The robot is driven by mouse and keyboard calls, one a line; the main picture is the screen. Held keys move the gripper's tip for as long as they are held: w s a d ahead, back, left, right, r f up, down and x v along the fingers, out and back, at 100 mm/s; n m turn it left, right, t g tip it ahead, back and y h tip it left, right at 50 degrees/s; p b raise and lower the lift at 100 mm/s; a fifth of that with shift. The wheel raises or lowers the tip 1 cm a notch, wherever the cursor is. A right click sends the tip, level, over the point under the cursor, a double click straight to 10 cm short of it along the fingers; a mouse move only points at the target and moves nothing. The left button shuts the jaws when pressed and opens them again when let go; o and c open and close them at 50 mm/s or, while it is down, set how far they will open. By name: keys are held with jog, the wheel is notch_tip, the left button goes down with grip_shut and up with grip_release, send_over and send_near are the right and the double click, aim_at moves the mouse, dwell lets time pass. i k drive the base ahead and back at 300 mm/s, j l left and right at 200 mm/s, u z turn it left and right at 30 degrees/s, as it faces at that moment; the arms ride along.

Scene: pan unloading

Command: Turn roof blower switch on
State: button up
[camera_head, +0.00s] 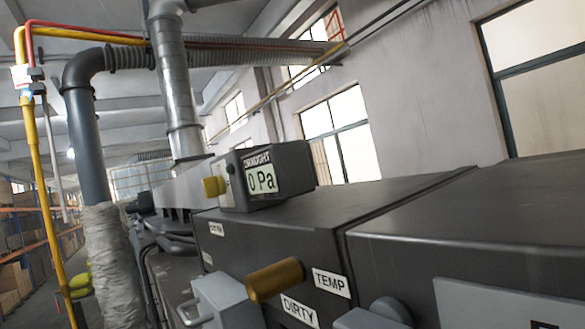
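No part labelled as the roof blower switch is readable. A dark box marked DRAUGHT (290,182) sits on top of the dark machine casing, with a display reading 0 Pa. A short yellow knob (214,187) sticks out from its left face, next to a small light plate with dark marks. A larger brass-coloured cylinder (275,280) sticks out from the casing's front, between labels TEMP (331,283) and DIRTY (300,311). My gripper is not in this view, so its distance from these parts cannot be told.
The dark casing (420,205) fills the lower right. A grey box with a handle (232,302) juts out at the bottom. A wrapped pipe (110,265), a yellow pipe (47,205) and a metal duct (172,85) rise at left. Shelving (28,250) stands far left.

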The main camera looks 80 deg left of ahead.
aim_at(214, 186)
jog(key=u, duration=2)
